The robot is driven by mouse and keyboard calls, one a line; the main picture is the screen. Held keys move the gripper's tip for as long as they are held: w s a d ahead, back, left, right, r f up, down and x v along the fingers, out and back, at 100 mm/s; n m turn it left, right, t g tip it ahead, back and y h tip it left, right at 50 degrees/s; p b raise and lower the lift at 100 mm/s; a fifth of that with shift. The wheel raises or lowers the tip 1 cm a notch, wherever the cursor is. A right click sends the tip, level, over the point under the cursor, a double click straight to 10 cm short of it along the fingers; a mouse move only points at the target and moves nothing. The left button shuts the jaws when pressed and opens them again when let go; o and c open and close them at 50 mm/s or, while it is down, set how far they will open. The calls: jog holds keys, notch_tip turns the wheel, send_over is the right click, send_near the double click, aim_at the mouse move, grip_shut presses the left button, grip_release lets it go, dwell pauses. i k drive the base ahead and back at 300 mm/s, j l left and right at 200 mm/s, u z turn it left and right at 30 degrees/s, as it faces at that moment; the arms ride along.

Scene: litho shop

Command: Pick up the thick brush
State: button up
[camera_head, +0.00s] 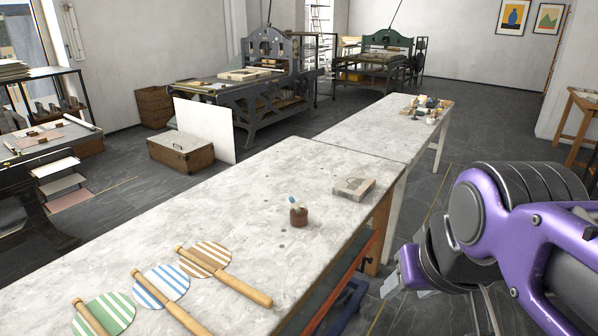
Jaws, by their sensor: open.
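No thick brush can be made out for certain. A small reddish-brown pot (298,216) stands on the near worktable (240,215), with a short pale-blue and white item (294,202) sticking up from it; it is too small to tell whether this is a brush. My gripper (408,274) is at the lower right, beyond the worktable's right edge and apart from the pot. It is open, and nothing shows held in it. My purple arm hides part of it.
A flat grey block (353,188) lies near the right edge. Several small jars (428,106) stand on the farther table. The middle is clear.

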aim_at(293, 202)
jog(key=l+u, duration=0.25)
jog(key=l, duration=0.15)
jog(key=k+l+u, duration=0.2)
jog(key=l, duration=0.15)
jog(key=i+l+u, duration=0.1)
jog(key=l+u, duration=0.15)
jog(key=l, duration=0.15)
jog(key=l+u, duration=0.2)
jog(key=l, duration=0.25)
jog(key=i+l+u, duration=0.2)
jog(key=l, duration=0.2)
jog(key=l+u, duration=0.2)
jog(key=l, duration=0.15)
jog(key=i+l+u, duration=0.5)
jog(key=l, duration=0.25)
jog(key=k+j, duration=0.05)
jog(key=k, duration=0.05)
